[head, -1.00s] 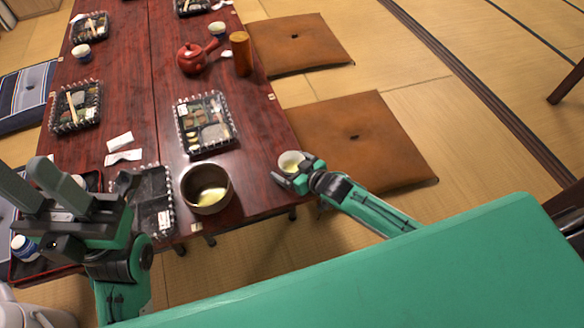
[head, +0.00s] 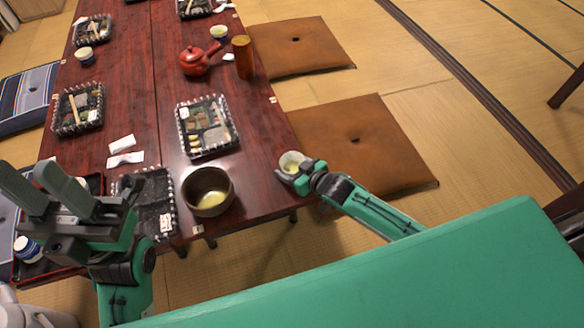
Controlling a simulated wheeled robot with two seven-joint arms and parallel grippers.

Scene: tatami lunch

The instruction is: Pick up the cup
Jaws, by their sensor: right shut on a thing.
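A small pale cup (head: 291,160) with yellowish-green liquid is at the near right edge of the dark red table (head: 255,185) in the head view. My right gripper (head: 290,173) is shut on it from the near side, and its fingers hide the cup's lower part. I cannot tell whether the cup's base touches the table. My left gripper (head: 27,182) is open and empty at the left, with its two grey fingers apart, in front of the table's near left corner.
A dark bowl (head: 208,192) with yellow liquid stands left of the cup. Lunch trays (head: 207,152), a red teapot (head: 195,64) and a brown cylinder (head: 243,57) stand farther back. Brown cushions (head: 385,140) lie on the floor to the right.

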